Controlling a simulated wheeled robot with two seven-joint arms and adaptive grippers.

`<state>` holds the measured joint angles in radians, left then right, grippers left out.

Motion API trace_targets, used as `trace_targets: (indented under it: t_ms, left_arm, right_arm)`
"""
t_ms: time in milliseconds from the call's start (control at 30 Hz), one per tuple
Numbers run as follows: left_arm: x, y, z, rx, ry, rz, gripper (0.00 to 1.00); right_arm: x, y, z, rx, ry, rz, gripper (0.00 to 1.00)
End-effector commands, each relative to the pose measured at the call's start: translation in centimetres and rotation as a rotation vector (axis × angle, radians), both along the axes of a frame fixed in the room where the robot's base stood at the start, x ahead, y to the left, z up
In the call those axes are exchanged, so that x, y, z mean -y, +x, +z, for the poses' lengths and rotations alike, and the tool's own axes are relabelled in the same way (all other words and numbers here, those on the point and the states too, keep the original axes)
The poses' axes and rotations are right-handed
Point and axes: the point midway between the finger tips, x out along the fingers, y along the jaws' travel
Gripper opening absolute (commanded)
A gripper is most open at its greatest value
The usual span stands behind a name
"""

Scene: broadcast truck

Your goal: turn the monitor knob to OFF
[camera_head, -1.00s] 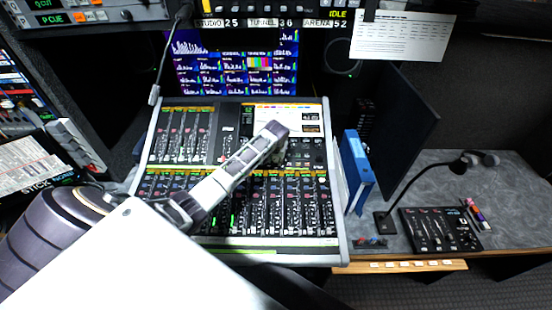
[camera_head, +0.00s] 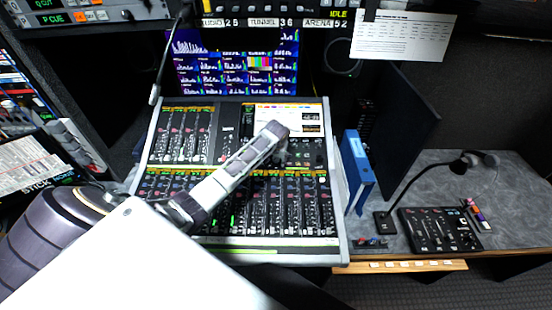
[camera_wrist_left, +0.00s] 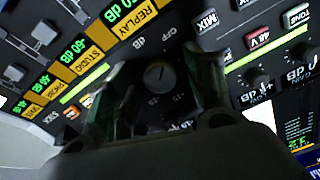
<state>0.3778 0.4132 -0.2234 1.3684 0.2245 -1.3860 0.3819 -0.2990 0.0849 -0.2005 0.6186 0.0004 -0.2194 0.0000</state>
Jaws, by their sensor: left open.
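In the left wrist view a round dark knob (camera_wrist_left: 160,77) sits on the console panel, with a small pale pointer mark near its upper edge. The word OFF is printed above it, with dB scale marks around it. My left gripper (camera_wrist_left: 159,68) is open, with one finger on each side of the knob. Whether the fingers touch it I cannot tell. In the head view my left arm reaches over the mixing console (camera_head: 340,215); its wrist hides the knob and the fingers. My right gripper is not in view.
Nearby on the panel are a MIX button (camera_wrist_left: 207,21) and a smaller knob (camera_wrist_left: 257,77). To the console's right stand a blue binder (camera_head: 356,170), a dark screen (camera_head: 405,120) and a gooseneck microphone (camera_head: 458,165). A small control box (camera_head: 438,230) lies on the grey desk.

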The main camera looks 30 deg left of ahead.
Motion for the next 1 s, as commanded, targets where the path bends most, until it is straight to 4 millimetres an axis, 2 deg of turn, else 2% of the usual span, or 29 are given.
trace_targets:
  t_ms: [367, 1000]
  left_arm:
    - [0.3, -0.5, 1.6, 0.001, -0.001, 0.000, 0.53]
    - [1.8, -2.8, 8.4, 0.001, 0.001, -0.001, 0.53]
  right_arm:
    - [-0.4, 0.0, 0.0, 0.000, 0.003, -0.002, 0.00]
    - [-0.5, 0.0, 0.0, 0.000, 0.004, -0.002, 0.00]
